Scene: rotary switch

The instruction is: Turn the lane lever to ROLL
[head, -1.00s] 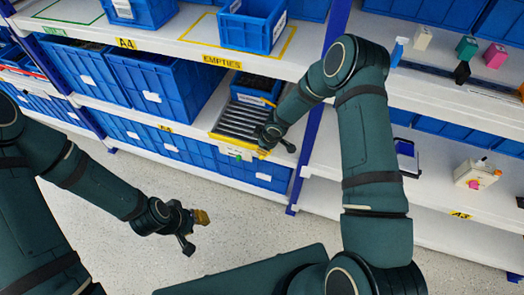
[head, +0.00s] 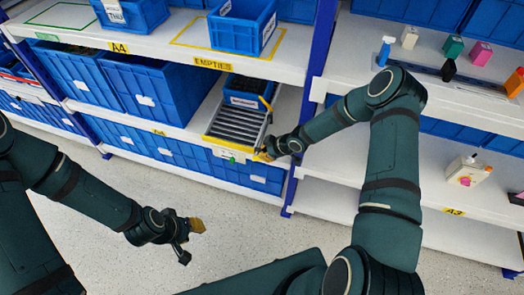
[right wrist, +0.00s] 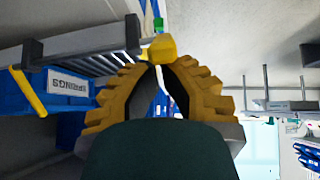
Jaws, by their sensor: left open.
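The roller lane (head: 236,124), grey rollers in a yellow-edged frame, sits on the middle shelf under the EMPTIES label (head: 212,64). My right gripper (head: 264,156) is at the lane's front right corner. In the right wrist view, its yellow-padded fingers (right wrist: 158,66) converge close to a small yellow block (right wrist: 162,47), which looks like the lever's knob. I cannot tell whether they grip it. The lever's arm and its position marks are hidden or too small to read. My left gripper (head: 193,234) is open and empty over the floor, far from the lane.
A blue bin (head: 243,91) stands behind the rollers; its label reads SPRINGS in the right wrist view (right wrist: 67,85). A blue shelf upright (head: 308,120) is just right of my right gripper. The floor (head: 130,190) in front is clear.

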